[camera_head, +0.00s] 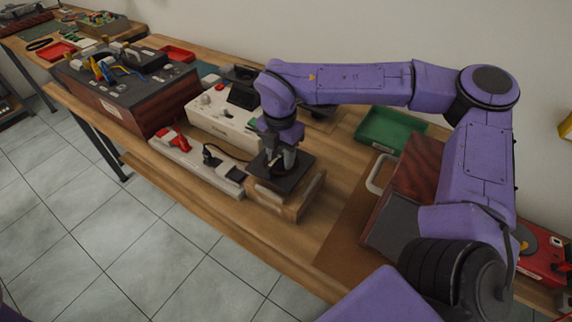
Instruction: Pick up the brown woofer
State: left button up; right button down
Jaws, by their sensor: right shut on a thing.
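The brown woofer (299,202) looks like a small wooden-sided box with a dark top face, on the bench near its front edge. My right gripper (279,168) points down onto the middle of its dark top and is shut on it. The fingertips are small and dark against the top, so the exact grip is hard to see. I cannot tell whether the box is clear of the bench. My left gripper is not in view.
A white power strip (190,160) and a white device (222,122) are left of the box. A large dark-topped brown case (150,105) stands further left. A green tray (390,130) and a reddish-brown box (412,170) are right. Bare wood (335,160) lies between.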

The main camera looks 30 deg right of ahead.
jog(key=a+r, duration=0.1)
jog(key=w+a+r, duration=0.1)
jog(key=a+r, duration=0.1)
jog(key=shift+w+r+b, duration=0.2)
jog(key=shift+r+b, duration=0.05)
jog(key=shift+b, duration=0.05)
jog(key=w+a+r+b, duration=0.1)
jog(key=w+a+r, duration=0.3)
jog(key=a, duration=0.5)
jog(key=shift+r+b, duration=0.35)
jog(key=shift+r, duration=0.2)
